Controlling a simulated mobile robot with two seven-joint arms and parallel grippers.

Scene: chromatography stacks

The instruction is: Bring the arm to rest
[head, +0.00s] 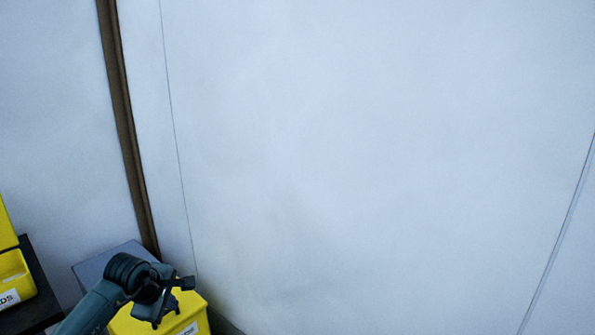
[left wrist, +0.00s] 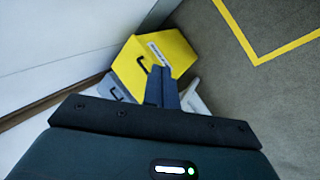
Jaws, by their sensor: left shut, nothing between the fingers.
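My left arm comes in from the lower left of the head view, and its gripper (head: 172,303) is in front of a yellow box (head: 194,312). In the left wrist view the fingers of my left gripper (left wrist: 162,72) are together with nothing between them. The yellow box (left wrist: 170,50) with a dark handle and a white label shows beyond the fingertips. I cannot tell how far the fingers are from the box. My right gripper is in neither view.
A pale wall (head: 380,150) fills most of the head view, with a brown vertical strip (head: 128,130) at left. A yellow bin (head: 14,278) stands on a dark surface (head: 38,290) at far left. Grey floor (left wrist: 225,85) with a yellow line (left wrist: 240,35) lies right of the box.

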